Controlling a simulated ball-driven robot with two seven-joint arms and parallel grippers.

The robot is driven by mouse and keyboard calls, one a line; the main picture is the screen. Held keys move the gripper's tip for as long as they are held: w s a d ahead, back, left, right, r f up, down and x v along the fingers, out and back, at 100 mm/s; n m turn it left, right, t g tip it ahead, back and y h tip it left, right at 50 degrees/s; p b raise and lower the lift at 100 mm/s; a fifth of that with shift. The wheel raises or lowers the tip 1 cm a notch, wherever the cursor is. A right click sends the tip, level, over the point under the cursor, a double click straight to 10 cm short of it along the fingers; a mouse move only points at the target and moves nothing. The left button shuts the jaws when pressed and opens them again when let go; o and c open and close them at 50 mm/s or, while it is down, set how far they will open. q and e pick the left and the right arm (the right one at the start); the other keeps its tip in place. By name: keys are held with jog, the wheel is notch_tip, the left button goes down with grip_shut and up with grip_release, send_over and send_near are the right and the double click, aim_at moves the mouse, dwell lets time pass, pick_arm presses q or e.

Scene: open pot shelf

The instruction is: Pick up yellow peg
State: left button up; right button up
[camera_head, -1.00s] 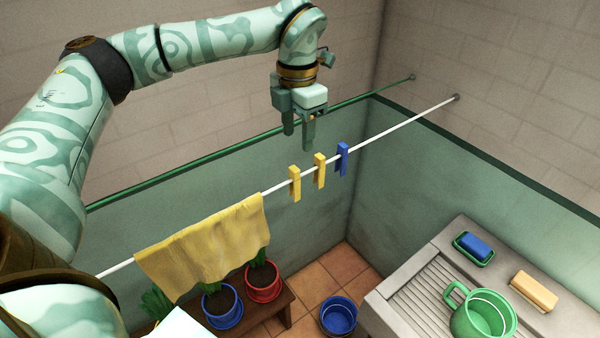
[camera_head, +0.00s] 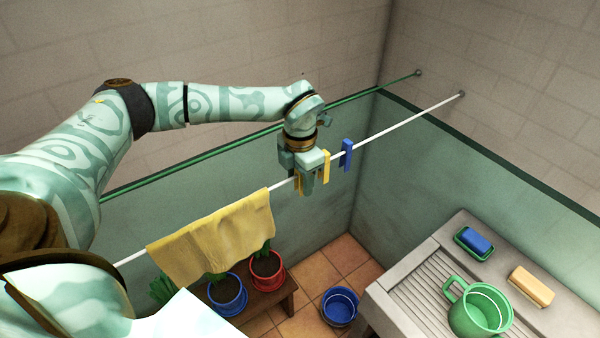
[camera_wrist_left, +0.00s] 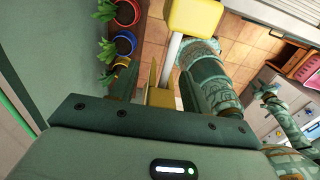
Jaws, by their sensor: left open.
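Two yellow pegs hang on the white line. My left gripper (camera_head: 306,188) is open and lowered at the left yellow peg (camera_head: 297,183), which it partly hides in the head view. In the left wrist view a yellow peg (camera_wrist_left: 160,97) shows between the two spread fingers; I cannot tell whether they touch it. The right yellow peg (camera_head: 327,165) is just right of the gripper. A yellow block, likely this peg (camera_wrist_left: 195,17), shows at the top of the wrist view.
A blue peg (camera_head: 346,154) hangs farther right on the white line (camera_head: 405,122). A yellow cloth (camera_head: 215,237) hangs to the left. A green rail (camera_head: 230,152) runs behind. Potted plants, a blue bucket (camera_head: 339,307) and a sink counter (camera_head: 400,300) are below.

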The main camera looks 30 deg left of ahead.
pick_arm(q)
grip_shut()
